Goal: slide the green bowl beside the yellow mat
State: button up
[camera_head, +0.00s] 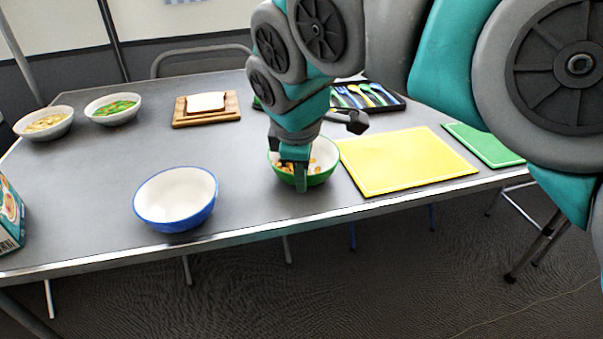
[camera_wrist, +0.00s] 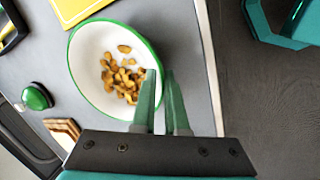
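The green bowl (camera_head: 325,177) has a white inside and holds small brown pieces. It stands upright near the table's front edge, just left of the yellow mat (camera_head: 405,160). In the wrist view, the bowl (camera_wrist: 88,55) lies close to a corner of the mat (camera_wrist: 80,8), with a narrow grey gap between them. My gripper (camera_head: 300,188) is low at the bowl's front side. In the wrist view, its fingertips (camera_wrist: 161,74) are close together at the bowl's rim, with a narrow gap. I cannot tell whether they clamp the rim. The gripper partly hides the bowl.
A blue bowl (camera_head: 176,199) stands to the left. A bread board (camera_head: 206,116), two food bowls and a cutlery tray (camera_head: 365,97) are farther back. A green mat (camera_head: 485,143) lies right of the yellow one. The table's front edge (camera_head: 330,213) is close.

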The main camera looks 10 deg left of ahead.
jog(key=o, duration=0.5)
jog(key=shift+c, duration=0.2)
jog(key=shift+r, duration=0.15)
jog(key=v, duration=0.7)
jog(key=shift+r, duration=0.25)
jog(key=shift+s, duration=0.1)
jog(key=s+d+f+m+g, duration=0.1)
jog(key=s+d+f+m, duration=0.1)
jog(key=d+f+m, duration=0.3)
jog(key=s+d+f+m+g+h, duration=0.1)
jog(key=s+d+f, duration=0.2)
jog(key=d, duration=0.3)
jog(key=s+d+f+m+g, duration=0.1)
jog(key=s+d+f+m, duration=0.1)
jog(key=d+f+m, duration=0.3)
jog(key=s+d+f+m+g, duration=0.2)
jog(key=s+d+f+m, duration=0.5)
jog(key=s, duration=0.5)
notch_tip(320, 180, down, 2)
jog(key=shift+s+d+f+m+y, duration=0.2)
jog(key=shift+s+d+m+y, duration=0.15)
jog(key=shift+d, duration=0.4)
